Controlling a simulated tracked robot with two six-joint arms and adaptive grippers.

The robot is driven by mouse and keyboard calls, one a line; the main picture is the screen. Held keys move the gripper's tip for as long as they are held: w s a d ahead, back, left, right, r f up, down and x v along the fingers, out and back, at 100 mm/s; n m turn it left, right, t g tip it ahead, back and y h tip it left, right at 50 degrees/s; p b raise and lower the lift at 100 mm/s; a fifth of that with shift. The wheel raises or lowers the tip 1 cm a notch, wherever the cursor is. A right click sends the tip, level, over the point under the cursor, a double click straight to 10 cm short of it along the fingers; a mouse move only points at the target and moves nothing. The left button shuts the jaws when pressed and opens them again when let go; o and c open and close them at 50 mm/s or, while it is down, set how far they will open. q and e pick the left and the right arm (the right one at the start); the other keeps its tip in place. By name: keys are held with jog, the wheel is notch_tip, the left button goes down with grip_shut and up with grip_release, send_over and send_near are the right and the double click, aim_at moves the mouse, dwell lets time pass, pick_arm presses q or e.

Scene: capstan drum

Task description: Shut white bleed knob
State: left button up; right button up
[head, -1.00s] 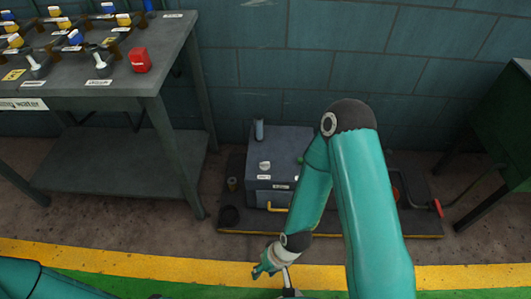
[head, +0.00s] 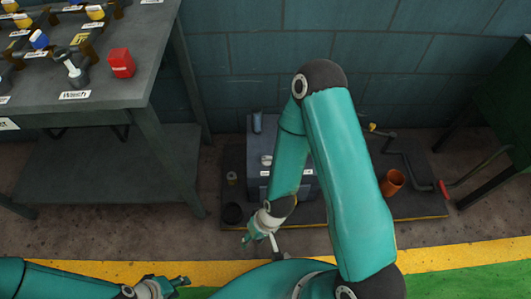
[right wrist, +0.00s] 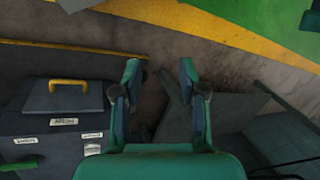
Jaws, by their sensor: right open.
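The white knob (head: 266,160) sits on top of the grey box (head: 257,185) in the head view, partly behind my right arm. In the right wrist view a pale knob (right wrist: 92,149) shows beside a small label on the box at the lower left. My right gripper (head: 262,243) is open and empty, in front of the box and apart from the knob. In the right wrist view its fingers (right wrist: 160,75) are spread over floor to the right of the box. My left gripper (head: 180,284) is low at the left, far from the box; its jaw opening is unclear.
The box has a yellow handle (right wrist: 68,84) and a green handle (right wrist: 18,163). An orange cup (head: 392,182) and a crank with a red grip (head: 443,188) are at the right. A grey workbench (head: 140,85) with a red block (head: 122,62) stands left.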

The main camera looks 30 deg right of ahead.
jog(key=w+d+f+m+b, duration=0.2)
jog(key=w+f+m+b, duration=0.25)
jog(key=w, duration=0.55)
notch_tip(320, 180, up, 9)
jog(key=m+h+b, duration=0.4)
jog(key=m+b, duration=0.7)
jog(key=m, duration=0.7)
send_over(267, 157)
jog(key=shift+g, duration=0.3)
notch_tip(267, 157, down, 17)
jog(key=b, duration=0.5)
jog(key=shift+s+r, duration=0.1)
jog(key=shift+r, duration=0.05)
